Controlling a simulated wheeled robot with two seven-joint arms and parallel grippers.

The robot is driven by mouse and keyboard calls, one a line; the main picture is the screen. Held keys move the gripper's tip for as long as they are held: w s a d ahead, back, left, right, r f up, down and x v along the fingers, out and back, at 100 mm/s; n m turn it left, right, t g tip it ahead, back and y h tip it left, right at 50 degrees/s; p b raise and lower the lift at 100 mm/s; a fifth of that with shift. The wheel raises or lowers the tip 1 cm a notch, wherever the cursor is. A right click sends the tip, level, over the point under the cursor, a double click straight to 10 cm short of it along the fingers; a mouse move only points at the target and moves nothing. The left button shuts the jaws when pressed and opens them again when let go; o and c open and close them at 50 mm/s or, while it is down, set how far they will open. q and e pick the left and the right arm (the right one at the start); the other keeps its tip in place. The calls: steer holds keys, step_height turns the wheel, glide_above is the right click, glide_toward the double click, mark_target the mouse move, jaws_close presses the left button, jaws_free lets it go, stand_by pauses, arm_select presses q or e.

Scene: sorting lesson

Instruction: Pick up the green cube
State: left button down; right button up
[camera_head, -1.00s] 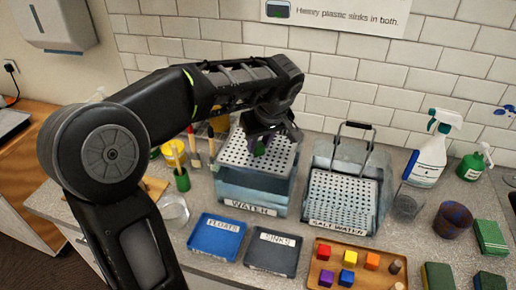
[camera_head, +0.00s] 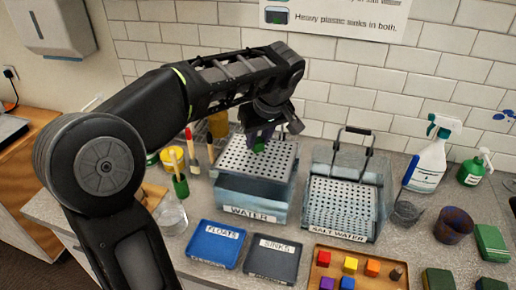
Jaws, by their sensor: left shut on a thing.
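The green cube (camera_head: 259,146) shows as a small green patch between the fingers of my left gripper (camera_head: 261,138). My left gripper is shut on it, pointing down over the perforated white tray (camera_head: 240,163) on top of the water tank (camera_head: 251,193). Most of the cube is hidden by the fingers. Whether the cube touches the tray I cannot tell. My right gripper is not in view.
The salt water tank (camera_head: 343,205) with a perforated basket stands to the right. In front lie a blue floats tray (camera_head: 215,245), a dark sinks tray (camera_head: 272,259) and a wooden tray (camera_head: 318,258) of coloured cubes. Spray bottles (camera_head: 428,160) stand at the right.

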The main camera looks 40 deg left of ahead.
mark_target(259, 142)
arm_select(q)
step_height(259, 142, up, 6)
steer(key=shift+f+p, duration=0.15)
steer(key=shift+p, duration=0.2)
steer(key=shift+r+p, duration=0.35)
steer(key=shift+r, duration=0.2)
steer(key=shift+f, duration=0.1)
